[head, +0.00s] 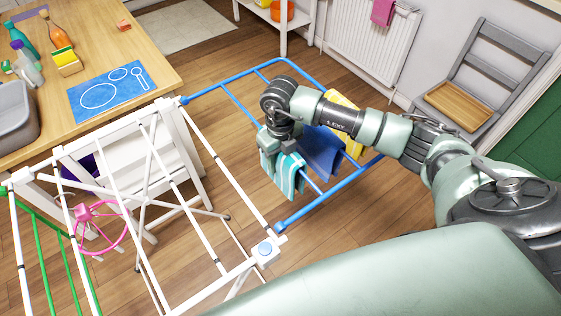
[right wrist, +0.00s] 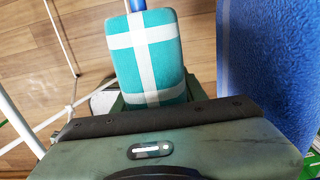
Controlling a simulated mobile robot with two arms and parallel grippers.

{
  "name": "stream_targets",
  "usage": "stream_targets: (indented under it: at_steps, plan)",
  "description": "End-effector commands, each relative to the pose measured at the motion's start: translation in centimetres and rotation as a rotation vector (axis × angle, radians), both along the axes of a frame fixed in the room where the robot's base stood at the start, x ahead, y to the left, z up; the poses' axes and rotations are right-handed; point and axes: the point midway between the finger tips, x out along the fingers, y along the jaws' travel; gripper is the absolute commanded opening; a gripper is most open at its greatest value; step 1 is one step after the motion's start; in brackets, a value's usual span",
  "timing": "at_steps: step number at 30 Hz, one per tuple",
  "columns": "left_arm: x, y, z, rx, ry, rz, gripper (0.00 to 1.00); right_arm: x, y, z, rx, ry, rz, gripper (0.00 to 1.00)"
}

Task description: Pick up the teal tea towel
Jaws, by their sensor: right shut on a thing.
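The teal tea towel (head: 288,177) with white stripes hangs at a blue rail of the drying rack's wing. In the right wrist view the towel (right wrist: 166,58) shows teal with white crossing bands, its lower end at the jaws. My right gripper (head: 281,149) reaches in from the right and is shut on the top of the towel. The fingertips are mostly hidden by the hand and the cloth. My left gripper is in neither view.
A blue towel (head: 322,152) hangs close beside the teal one, and a yellow cloth (head: 345,100) hangs beyond it. The white rack frame (head: 205,145) fills the left front. A wooden table (head: 150,78) stands at the left, a grey chair (head: 500,75) at the right.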

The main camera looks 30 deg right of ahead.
Motion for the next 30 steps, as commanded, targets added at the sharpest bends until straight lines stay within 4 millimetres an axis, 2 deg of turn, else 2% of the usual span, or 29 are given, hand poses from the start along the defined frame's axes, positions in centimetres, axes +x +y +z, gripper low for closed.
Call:
stream_targets:
  at_steps: [5, 21, 30]
  plan:
    - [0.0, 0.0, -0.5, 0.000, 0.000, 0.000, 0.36, 0.1, 0.0, 2.5, -0.001, -0.005, 0.001, 0.00]
    - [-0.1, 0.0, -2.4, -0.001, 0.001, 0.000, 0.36, 0.1, 0.0, 13.6, -0.001, -0.005, 0.000, 0.00]
    - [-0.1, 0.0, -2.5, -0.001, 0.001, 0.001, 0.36, 0.1, -0.1, 18.1, -0.002, -0.003, 0.000, 0.00]
